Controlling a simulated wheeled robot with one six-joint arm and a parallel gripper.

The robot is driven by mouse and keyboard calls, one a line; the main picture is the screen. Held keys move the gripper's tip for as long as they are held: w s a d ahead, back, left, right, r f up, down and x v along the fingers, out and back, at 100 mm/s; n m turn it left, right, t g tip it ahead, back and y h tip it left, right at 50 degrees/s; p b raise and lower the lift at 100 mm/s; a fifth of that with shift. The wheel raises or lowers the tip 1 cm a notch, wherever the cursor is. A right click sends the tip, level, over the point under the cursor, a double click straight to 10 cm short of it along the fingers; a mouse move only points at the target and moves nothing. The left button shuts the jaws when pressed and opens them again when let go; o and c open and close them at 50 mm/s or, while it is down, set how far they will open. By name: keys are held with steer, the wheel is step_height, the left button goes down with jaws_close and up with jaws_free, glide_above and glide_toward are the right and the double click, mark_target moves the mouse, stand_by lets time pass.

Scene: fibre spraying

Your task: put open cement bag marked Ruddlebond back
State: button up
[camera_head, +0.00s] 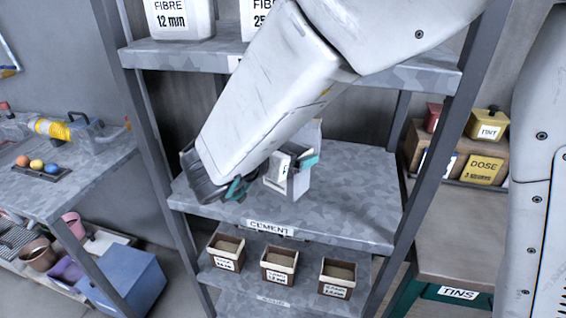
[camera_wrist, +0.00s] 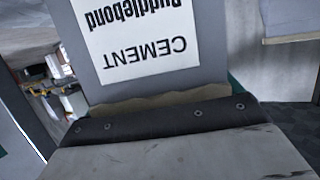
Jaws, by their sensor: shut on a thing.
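The open cement bag (camera_head: 298,181) is a grey bag with a white label and stands at the shelf marked CEMENT (camera_head: 350,200) in the head view. In the wrist view the bag (camera_wrist: 205,75) fills the middle, and its label reads CEMENT Ruddlebond upside down. A torn tan paper edge shows along the bag near my gripper. My gripper (camera_head: 262,184) is shut on the bag, with its teal fingers at the bag's side. The fingertips are partly hidden by the arm and the bag. I cannot tell whether the bag's base touches the shelf.
Fibre tubs (camera_head: 180,18) stand on the shelf above. Several sand-filled boxes (camera_head: 279,265) stand on the shelf below. Rack posts (camera_head: 150,140) bound both sides. The cement shelf's right part is clear. A TINS bench (camera_head: 455,250) stands right, a workbench (camera_head: 75,185) left.

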steer(key=shift+w+a, duration=0.4)
steer(key=shift+w+a+f, duration=0.15)
steer(key=shift+f, duration=1.65)
steer(key=shift+f, duration=0.1)
steer(key=o, duration=1.2)
steer(key=shift+c, duration=0.2)
steer(key=v, duration=1.2)
